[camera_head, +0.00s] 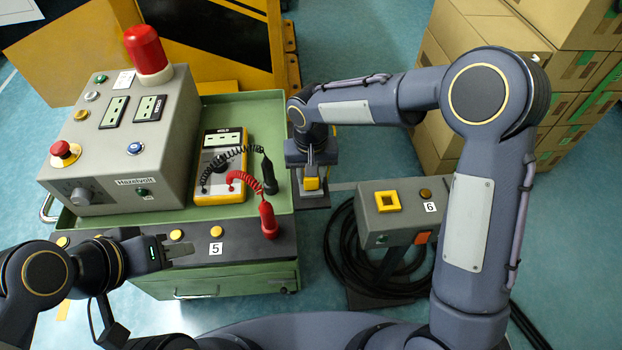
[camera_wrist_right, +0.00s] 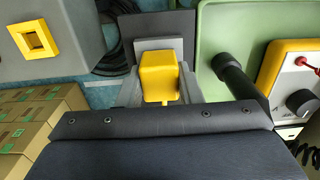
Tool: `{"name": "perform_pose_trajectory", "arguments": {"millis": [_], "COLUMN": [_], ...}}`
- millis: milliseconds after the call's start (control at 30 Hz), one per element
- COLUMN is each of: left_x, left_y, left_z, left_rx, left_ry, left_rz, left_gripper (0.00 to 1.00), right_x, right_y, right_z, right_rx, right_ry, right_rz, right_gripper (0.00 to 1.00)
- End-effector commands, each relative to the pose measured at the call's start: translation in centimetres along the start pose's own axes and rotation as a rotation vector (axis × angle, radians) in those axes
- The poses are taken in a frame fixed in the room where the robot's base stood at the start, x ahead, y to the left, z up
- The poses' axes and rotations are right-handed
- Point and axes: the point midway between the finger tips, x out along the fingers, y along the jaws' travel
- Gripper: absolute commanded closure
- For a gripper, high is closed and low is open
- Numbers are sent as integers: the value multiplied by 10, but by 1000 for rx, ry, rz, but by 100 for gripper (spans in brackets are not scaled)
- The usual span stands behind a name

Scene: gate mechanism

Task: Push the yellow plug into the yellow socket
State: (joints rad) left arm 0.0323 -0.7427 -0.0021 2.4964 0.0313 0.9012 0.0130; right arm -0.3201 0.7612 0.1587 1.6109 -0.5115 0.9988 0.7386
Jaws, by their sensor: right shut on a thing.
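The yellow plug (camera_head: 312,184) is held by my right gripper (camera_head: 311,172), left of the grey box. In the right wrist view the plug (camera_wrist_right: 160,77) sits between the two grey fingers, which are shut on it. The yellow socket (camera_head: 388,201) is a square yellow frame with a dark opening on top of the grey box marked 6. It also shows at the upper left of the right wrist view (camera_wrist_right: 35,42), apart from the plug. My left gripper (camera_head: 182,251) is near the cart's front edge, with no object seen in it; its opening is unclear.
The green cart (camera_head: 283,103) carries a grey control box (camera_head: 170,157) with a red lamp, and a yellow multimeter (camera_head: 222,160) with red and black probes. Black cable (camera_head: 343,254) coils around the socket box's base. Cardboard boxes (camera_head: 437,132) stand behind my right arm.

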Motion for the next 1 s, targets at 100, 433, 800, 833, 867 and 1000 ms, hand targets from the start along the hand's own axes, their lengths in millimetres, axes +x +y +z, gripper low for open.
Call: {"name": "perform_pose_trajectory", "arguments": {"millis": [100,433,800,833,867,1000], "left_x": [-2,-13,-26,-26,-26,-26], "left_y": [1,6,12,12,12,12], "left_z": [-1,-7,-13,-13,-13,-13], "left_rx": [0,0,0,0,0,0], "left_ry": [0,0,0,0,0,0], "left_rz": [0,0,0,0,0,0], "left_gripper": [64,64,64,64,64,64], "right_x": [-3,-23,-45,-46,-46,-46], "right_y": [0,0,0,0,0,0], "right_z": [0,0,0,0,0,0], "right_rx": [0,0,0,0,0,0], "right_ry": [1,0,1,1,1,0], "right_rz": [0,0,0,0,0,0], "right_gripper": [91,91,91,91,91,91]}}
